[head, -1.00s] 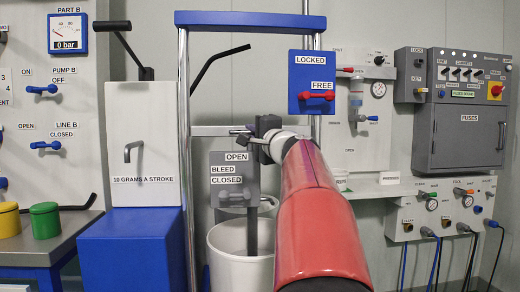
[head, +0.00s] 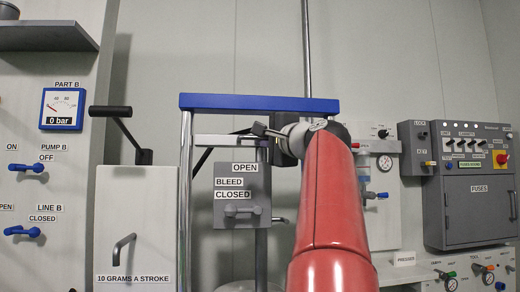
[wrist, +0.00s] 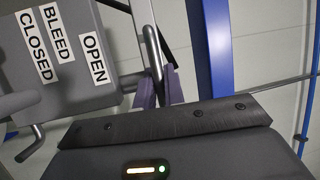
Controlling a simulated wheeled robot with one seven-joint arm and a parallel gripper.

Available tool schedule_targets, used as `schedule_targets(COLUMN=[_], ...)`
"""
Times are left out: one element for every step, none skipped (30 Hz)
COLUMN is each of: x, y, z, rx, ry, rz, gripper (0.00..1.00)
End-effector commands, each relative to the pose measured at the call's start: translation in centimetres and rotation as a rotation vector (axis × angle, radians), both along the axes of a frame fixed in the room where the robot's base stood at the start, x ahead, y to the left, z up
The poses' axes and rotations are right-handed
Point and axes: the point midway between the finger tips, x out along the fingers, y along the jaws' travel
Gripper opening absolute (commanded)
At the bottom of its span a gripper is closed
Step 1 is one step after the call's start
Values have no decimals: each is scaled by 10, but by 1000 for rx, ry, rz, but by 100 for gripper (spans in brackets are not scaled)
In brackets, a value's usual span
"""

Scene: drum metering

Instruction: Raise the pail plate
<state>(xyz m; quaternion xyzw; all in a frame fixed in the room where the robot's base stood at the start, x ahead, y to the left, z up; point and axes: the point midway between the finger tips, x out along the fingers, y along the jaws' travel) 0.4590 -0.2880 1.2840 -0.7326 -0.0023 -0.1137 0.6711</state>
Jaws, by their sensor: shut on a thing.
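The grey valve panel (head: 258,182) marked OPEN, BLEED and CLOSED hangs from a pale crossbar (head: 222,140) high in the frame, just below the blue top beam (head: 258,103). My gripper (head: 266,132) is at the right end of this crossbar. In the wrist view my gripper (wrist: 160,88) has its purple pads shut on a grey metal handle (wrist: 152,48), beside the same panel (wrist: 65,60). The bleed lever (head: 242,210) is at the panel's lower part. The white pail's rim (head: 245,287) barely shows at the bottom edge. The plate itself cannot be made out.
A white cabinet (head: 135,225) with a black pump lever (head: 125,128) stands left of the frame. A grey fuse box (head: 480,205) and valve panels are at the right. My red arm hides the LOCKED/FREE panel.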

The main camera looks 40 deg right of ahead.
Motion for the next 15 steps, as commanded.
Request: schedule_targets(x=[0,-1,-1,-1,-1,-1,-1,-1,-1,-1,-1,-1,-1,-1,-1], y=[1,1,1,1,1,1,1,1,1,1,1,1,1,1,1], z=[2,2,2,2,2,2,2,2,2,2,2,2,2,2,2], rx=[0,-1,0,0,0,0,0,0,0,0,0,0,0,0,0], ry=[-2,-2,-2,-2,-2,-2,-2,-2,-2,-2,-1,-1,-1,-1,-1], rz=[1,2,2,2,2,3,3,3,3,3,3,3,3,3,3], gripper=[0,0,0,0,0,0,0,0,0,0,0,15,18,22,28])
